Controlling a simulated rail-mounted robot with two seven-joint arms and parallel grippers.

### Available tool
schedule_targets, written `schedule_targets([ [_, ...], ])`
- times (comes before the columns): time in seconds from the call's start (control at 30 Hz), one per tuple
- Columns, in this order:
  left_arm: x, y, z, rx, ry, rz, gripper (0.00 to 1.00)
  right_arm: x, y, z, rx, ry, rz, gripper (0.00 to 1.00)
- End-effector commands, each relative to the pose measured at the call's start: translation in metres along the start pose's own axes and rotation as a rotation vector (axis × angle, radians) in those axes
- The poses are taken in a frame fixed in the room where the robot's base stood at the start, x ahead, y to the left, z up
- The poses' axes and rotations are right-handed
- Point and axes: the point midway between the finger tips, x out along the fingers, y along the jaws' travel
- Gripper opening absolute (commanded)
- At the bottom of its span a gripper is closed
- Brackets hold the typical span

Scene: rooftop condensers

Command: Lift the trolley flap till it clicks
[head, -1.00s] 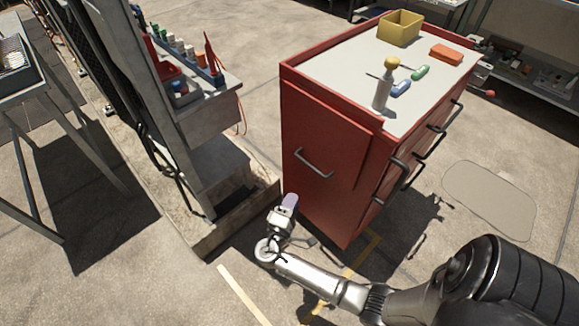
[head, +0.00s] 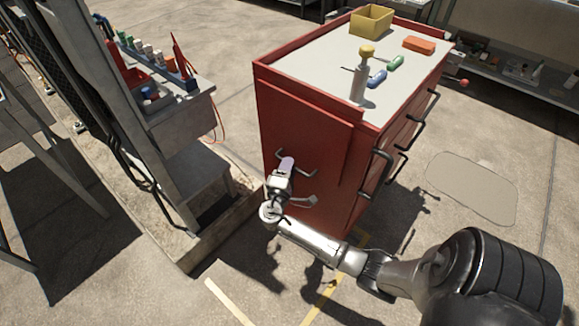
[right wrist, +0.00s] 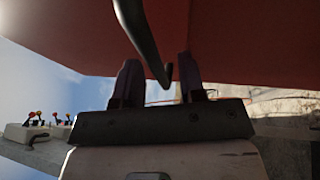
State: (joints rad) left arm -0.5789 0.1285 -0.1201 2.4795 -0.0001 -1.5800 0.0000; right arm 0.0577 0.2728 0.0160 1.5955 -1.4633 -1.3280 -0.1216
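The red tool trolley (head: 262,70) stands in the middle of the head view. Its flap (head: 325,135) hangs down against the near side, with a dark bar handle (head: 310,171) low on it. My right gripper (head: 287,163) is at this handle and hides part of it. In the right wrist view the two dark fingers of the right gripper (right wrist: 160,78) are apart. The handle (right wrist: 145,42) reaches down to the gap between them; I cannot tell whether it touches a finger. The red flap (right wrist: 225,40) fills the top of that view. My left gripper is not in view.
On the trolley top stand a yellow bin (head: 371,20), an orange block (head: 419,45) and a yellow-capped bottle (head: 360,85). More dark handles (head: 381,168) stick out on the trolley's right side. A grey post with a shelf (head: 185,105) stands close on the left.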

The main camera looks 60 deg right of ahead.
Motion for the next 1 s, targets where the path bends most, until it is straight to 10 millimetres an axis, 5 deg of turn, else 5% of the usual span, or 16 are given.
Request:
schedule_targets([
  [0.5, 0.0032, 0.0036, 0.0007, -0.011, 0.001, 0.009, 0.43, 0.0112, 0.0005, 0.0001, 0.000, 0.000, 0.000, 0.37],
  [0.9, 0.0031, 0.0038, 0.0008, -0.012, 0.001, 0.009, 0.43, 0.0109, 0.0003, 0.0001, -0.001, 0.000, 0.000, 0.00],
  [1.0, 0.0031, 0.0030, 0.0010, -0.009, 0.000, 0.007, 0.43, 0.0108, 0.0002, 0.0001, -0.001, 0.000, 0.000, 0.00],
])
